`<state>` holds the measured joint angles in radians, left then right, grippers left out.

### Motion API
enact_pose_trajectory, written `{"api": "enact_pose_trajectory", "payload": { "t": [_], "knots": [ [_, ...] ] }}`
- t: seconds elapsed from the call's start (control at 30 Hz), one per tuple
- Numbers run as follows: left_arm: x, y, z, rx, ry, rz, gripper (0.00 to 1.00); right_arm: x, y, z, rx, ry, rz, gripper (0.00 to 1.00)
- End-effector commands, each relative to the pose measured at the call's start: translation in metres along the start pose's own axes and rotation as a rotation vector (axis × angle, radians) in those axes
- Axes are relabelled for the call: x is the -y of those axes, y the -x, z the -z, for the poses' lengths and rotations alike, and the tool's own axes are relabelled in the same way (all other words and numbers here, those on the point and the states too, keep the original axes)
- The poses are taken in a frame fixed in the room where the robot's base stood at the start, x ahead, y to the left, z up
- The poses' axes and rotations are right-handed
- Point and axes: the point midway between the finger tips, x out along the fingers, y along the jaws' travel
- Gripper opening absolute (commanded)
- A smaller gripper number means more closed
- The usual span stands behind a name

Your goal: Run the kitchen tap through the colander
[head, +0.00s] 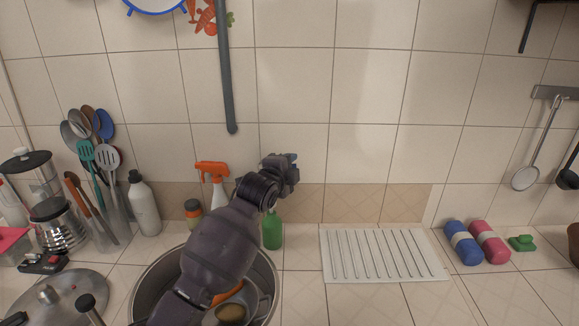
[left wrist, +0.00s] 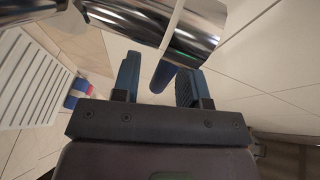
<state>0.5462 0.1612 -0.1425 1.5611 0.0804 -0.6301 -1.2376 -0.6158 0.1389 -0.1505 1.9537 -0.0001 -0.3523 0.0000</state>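The metal sink basin (head: 144,280) stands at the lower middle of the head view. A grey pan-like vessel, perhaps the colander (head: 251,293), sits in it with a brown and an orange food piece, partly hidden by my left arm. My left gripper (head: 285,163) is raised near the tiled wall behind the sink. In the left wrist view, shiny chrome cylinders (left wrist: 194,30), apparently the tap, lie just beyond the fingers. A dark blue stub (left wrist: 163,78) shows between the open fingers (left wrist: 157,82), with gaps beside it. My arm hides the tap in the head view. My right gripper is out of view.
An orange-topped spray bottle (head: 213,180), a small jar (head: 193,212) and a green bottle (head: 272,230) stand behind the sink. A white ridged drainboard (head: 380,255) lies to the right. Blue (head: 462,243) and pink (head: 489,241) rolls lie further right. A grey pipe (head: 226,75) hangs above.

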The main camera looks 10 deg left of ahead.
Motion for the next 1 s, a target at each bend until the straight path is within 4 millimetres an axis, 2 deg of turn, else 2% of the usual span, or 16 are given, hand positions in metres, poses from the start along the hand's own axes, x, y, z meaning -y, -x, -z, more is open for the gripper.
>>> {"api": "enact_pose_trajectory", "payload": {
  "t": [0.27, 0.5, 0.53, 1.0],
  "knots": [
    [-0.0002, -0.0006, -0.0001, 0.0, 0.0, 0.0, 0.38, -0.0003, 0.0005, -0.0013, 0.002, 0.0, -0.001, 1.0],
    [-0.0003, -0.0005, -0.0001, 0.0, 0.0, 0.0, 0.02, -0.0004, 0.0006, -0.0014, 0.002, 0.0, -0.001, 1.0],
    [-0.0003, -0.0005, -0.0001, 0.0, 0.0, 0.0, 0.0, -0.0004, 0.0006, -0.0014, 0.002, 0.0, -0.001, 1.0],
    [0.0006, -0.0071, -0.002, -0.014, -0.005, -0.001, 0.0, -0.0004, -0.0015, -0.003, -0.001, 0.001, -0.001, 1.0]
  ]
}}
